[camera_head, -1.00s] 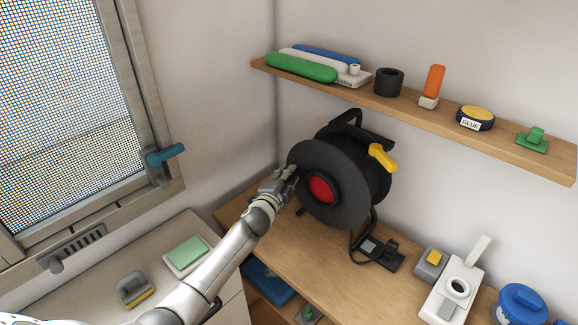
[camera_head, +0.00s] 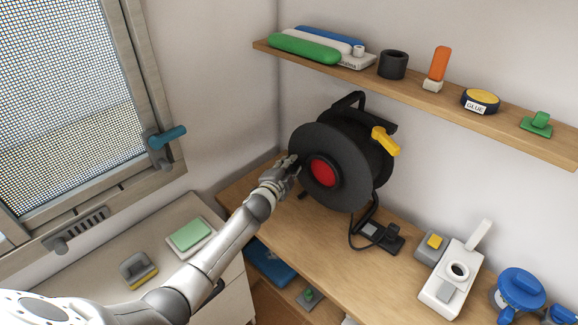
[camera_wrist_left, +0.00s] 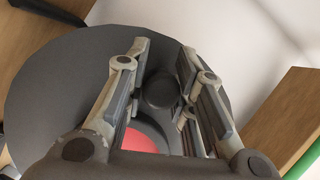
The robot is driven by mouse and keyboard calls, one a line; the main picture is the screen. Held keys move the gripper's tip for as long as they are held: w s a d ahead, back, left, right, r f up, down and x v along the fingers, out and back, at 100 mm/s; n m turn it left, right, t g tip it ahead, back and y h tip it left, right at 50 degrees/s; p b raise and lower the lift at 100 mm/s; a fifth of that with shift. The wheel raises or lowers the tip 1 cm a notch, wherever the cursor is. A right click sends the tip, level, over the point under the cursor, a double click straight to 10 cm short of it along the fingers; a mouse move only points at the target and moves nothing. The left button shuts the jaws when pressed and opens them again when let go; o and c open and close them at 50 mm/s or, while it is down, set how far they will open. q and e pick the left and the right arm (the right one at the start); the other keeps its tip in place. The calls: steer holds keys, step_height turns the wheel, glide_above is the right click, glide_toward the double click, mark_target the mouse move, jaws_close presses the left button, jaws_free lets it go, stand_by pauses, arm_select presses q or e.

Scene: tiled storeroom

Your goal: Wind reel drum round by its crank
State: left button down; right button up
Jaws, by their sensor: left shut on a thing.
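The cable reel stands on the wooden bench. Its black drum (camera_head: 345,150) faces me and has a red hub (camera_head: 322,173); the hub also shows in part in the left wrist view (camera_wrist_left: 140,142). My left gripper (camera_head: 291,162) is at the drum's left side, left of the hub. In the left wrist view my left gripper (camera_wrist_left: 162,75) has its fingers on both sides of a dark round crank knob (camera_wrist_left: 160,90) and is shut on it. In the head view the fingers mostly hide the knob. My right gripper is not in view.
A yellow handle (camera_head: 385,141) sticks out at the reel's upper right. A black socket block (camera_head: 381,236) with a cable lies in front. A wooden shelf (camera_head: 400,88) with several items runs above. A white device (camera_head: 452,280) stands on the bench at right.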

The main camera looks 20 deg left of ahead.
arm_select(q)
steer(key=c, duration=1.3)
jaws_free()
steer(key=shift+s+d+f, duration=0.1)
steer(key=shift+f, duration=0.15)
steer(key=shift+c, duration=0.2)
steer(key=shift+o, duration=0.5)
steer(key=shift+r, duration=0.2)
steer(key=s+r, duration=0.2)
steer(key=s, duration=0.9)
steer(key=shift+s+d, duration=0.2)
steer(key=shift+s, duration=0.2)
steer(key=shift+f, duration=0.1)
